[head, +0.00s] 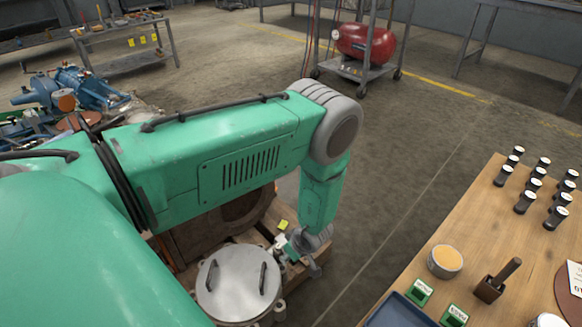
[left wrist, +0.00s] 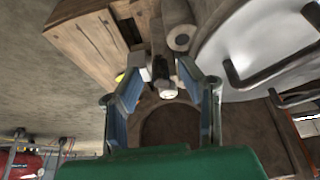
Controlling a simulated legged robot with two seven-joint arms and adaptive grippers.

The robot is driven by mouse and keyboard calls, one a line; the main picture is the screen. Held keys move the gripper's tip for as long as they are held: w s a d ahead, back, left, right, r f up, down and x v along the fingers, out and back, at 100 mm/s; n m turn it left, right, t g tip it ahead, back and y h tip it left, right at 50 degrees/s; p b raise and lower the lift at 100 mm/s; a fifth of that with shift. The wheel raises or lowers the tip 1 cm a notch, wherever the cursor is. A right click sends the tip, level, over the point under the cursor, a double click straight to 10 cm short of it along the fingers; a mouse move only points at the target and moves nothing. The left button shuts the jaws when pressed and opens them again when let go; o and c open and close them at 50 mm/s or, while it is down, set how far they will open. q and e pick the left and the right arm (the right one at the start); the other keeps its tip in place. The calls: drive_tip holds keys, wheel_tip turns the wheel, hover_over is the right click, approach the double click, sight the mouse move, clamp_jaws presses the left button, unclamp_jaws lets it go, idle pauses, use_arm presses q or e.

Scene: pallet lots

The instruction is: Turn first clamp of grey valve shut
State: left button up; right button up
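The grey valve's round metal lid (head: 225,287) with two bar handles is at the bottom centre of the head view, partly behind my green arm. The lid also shows at the upper right of the left wrist view (left wrist: 245,40). My left gripper (head: 303,250) is beside the lid's right edge, pointing down. In the left wrist view my left gripper (left wrist: 164,82) has its two fingers spread apart. A clamp (left wrist: 168,90) with a pale round end shows between the fingers; contact cannot be told. My right gripper is in neither view.
The valve sits on a wooden pallet (left wrist: 85,40). A cart with a red tank (head: 365,43) is behind. The floor between is clear.

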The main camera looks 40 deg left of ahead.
use_arm(q)
drive_tip(key=shift+a, duration=0.2)
clamp_jaws()
